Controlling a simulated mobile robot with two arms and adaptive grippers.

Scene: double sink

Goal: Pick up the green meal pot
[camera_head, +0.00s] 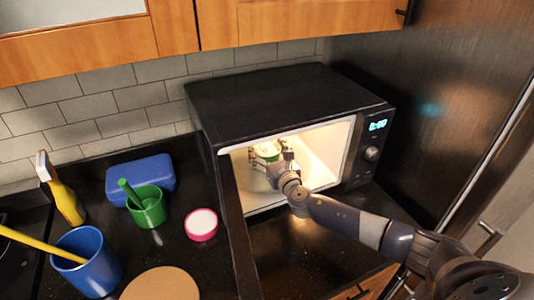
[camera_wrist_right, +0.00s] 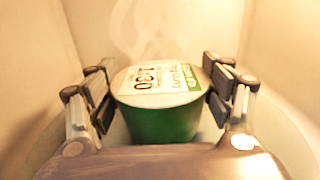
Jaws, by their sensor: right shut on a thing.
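The green meal pot (camera_wrist_right: 160,122) stands upright inside the lit microwave (camera_head: 272,92). It has a flat printed lid reading "1:30", and faint pale wisps show behind the lid. In the head view the pot (camera_head: 266,151) is small and partly covered by my right gripper (camera_head: 270,160). My right arm reaches in from the lower right through the open microwave front. In the wrist view my right gripper (camera_wrist_right: 160,88) has its fingers on both sides of the pot, shut on it. My left gripper is not in view.
The microwave door (camera_head: 238,235) stands open toward me at the left of the opening. On the counter to its left are a pink-rimmed round container (camera_head: 201,224), green cup (camera_head: 147,207), blue box (camera_head: 140,178), blue cup (camera_head: 88,263) and yellow spray bottle (camera_head: 65,200).

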